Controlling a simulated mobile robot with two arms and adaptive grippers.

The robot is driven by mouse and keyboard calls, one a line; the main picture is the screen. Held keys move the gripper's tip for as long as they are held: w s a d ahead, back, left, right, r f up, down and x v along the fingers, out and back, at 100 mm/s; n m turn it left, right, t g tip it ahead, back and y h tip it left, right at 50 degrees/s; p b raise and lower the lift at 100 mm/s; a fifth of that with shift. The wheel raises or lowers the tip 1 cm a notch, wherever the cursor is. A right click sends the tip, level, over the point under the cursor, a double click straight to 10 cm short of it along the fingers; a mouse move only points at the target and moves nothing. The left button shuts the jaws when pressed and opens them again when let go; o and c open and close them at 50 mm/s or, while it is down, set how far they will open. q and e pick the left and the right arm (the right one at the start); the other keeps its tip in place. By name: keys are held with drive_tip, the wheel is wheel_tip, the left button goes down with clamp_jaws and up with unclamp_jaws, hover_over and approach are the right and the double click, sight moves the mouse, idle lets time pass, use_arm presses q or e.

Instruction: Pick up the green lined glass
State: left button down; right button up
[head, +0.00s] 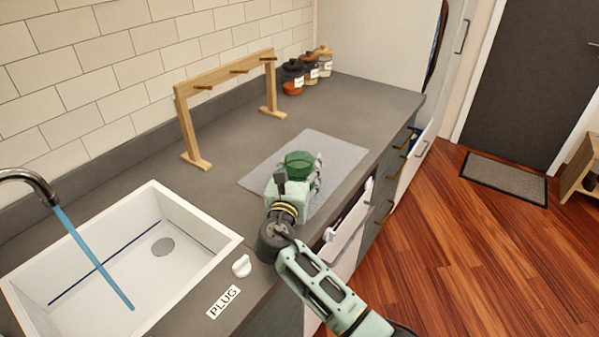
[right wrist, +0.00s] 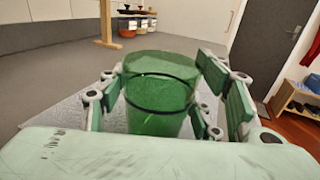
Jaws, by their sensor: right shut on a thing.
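The green lined glass (head: 299,162) is over the grey mat (head: 340,153) on the counter in the head view. In the right wrist view the green glass (right wrist: 158,92) is upright, with a dark line around it. My right gripper (head: 303,176) has its fingers on both sides of the glass and is shut on it; the fingers also show in the right wrist view (right wrist: 160,105). The gripper hides part of the glass in the head view, and I cannot tell whether its base touches the mat. My left gripper is not in view.
A white sink (head: 118,262) with a running tap (head: 28,181) is at the left. A wooden rack (head: 228,72) stands behind the mat, with several jars (head: 292,78) beyond it. A white plug (head: 242,265) lies near the front edge. Counter between sink and mat is clear.

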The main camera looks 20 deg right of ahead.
drive_tip(key=r, duration=0.4)
drive_tip(key=shift+s+d+r, duration=0.15)
drive_tip(key=shift+d+r, duration=0.1)
drive_tip(key=shift+r, duration=0.1)
drive_tip(key=s+d+r, duration=0.6)
drive_tip(key=d, duration=0.3)
drive_tip(key=shift+d+r+p, duration=0.2)
drive_tip(key=shift+p, duration=0.15)
